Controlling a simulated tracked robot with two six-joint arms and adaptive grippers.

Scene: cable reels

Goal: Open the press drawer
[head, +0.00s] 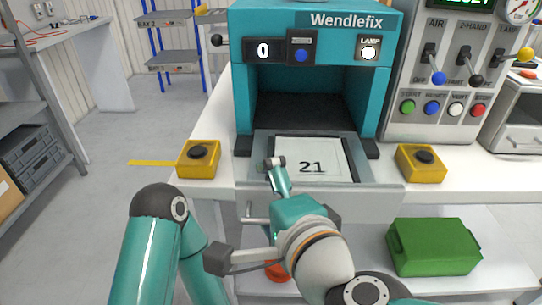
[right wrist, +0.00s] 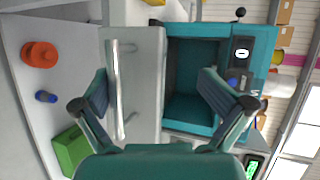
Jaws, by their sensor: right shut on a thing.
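The teal press (head: 315,42) stands on the white bench. Its drawer (head: 360,188) is slid out toward me and carries a light plate marked 21 (head: 312,158). My right gripper (head: 276,170) is at the drawer's front, with one finger above the tray side. In the right wrist view my right gripper (right wrist: 155,92) has its fingers apart, either side of the drawer front (right wrist: 146,85) and its bar handle (right wrist: 117,90). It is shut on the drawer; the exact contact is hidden. My left gripper is not in view; my left arm shows at lower left.
Yellow button boxes stand left (head: 198,160) and right (head: 421,163) of the drawer. A grey control panel (head: 455,60) stands at right. A green box (head: 435,246) and an orange object (head: 280,270) lie on the lower shelf. The floor at left is clear.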

